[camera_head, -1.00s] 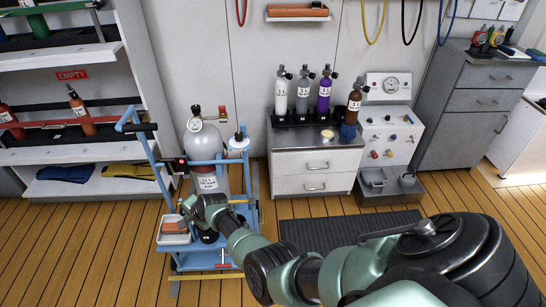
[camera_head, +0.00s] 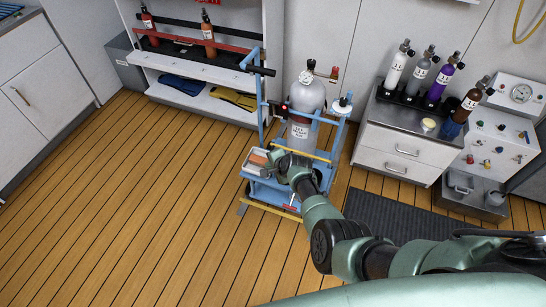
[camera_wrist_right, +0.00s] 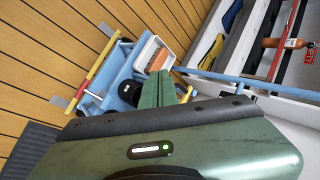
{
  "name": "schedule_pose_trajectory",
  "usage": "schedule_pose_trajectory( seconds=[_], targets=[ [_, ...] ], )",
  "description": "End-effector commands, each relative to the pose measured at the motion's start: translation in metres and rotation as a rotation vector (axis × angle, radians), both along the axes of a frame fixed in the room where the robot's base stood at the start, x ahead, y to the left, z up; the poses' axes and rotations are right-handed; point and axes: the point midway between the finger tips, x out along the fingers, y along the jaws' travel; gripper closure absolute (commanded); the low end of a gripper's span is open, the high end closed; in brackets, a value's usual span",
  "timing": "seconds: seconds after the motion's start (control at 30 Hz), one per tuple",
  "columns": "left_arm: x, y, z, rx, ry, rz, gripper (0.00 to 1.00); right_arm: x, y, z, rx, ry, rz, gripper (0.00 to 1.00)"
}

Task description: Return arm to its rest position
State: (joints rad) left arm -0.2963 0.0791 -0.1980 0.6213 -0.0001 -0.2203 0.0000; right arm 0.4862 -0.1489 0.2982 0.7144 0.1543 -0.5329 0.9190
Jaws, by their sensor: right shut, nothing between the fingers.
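My right arm, dark and pale green, reaches from the lower right of the head view toward the blue cart (camera_head: 262,192). My right gripper (camera_head: 272,160) is at the cart's front left, by the white tray (camera_head: 254,169) with a reddish-brown block in it. In the wrist view my two green fingers (camera_wrist_right: 158,88) are together and empty. They point at the cart, just below the white tray (camera_wrist_right: 147,52) in the picture. I cannot tell whether they touch anything. A large grey cylinder (camera_head: 306,98) stands upright on the cart. My left gripper is not in view.
A worktop cabinet (camera_head: 400,140) with several small bottles stands right of the cart, beside a gauge panel (camera_head: 505,130). A shelf unit (camera_head: 195,70) is behind on the left. A dark mat (camera_head: 400,215) lies at the right. The wooden floor (camera_head: 130,210) at left is clear.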

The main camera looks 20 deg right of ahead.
Motion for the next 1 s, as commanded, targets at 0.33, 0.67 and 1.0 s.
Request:
schedule_pose_trajectory(
  seconds=[0.33,0.67,1.0],
  targets=[
    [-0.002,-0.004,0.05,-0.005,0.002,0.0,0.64,-0.02,0.015,0.032,0.001,0.0,0.001,1.0],
    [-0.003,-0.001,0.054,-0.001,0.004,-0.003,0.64,-0.024,0.017,0.033,0.0,0.001,0.0,1.0],
    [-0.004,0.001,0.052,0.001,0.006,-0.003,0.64,-0.133,-0.007,-0.06,-0.249,0.1,0.254,1.0]
  ],
)
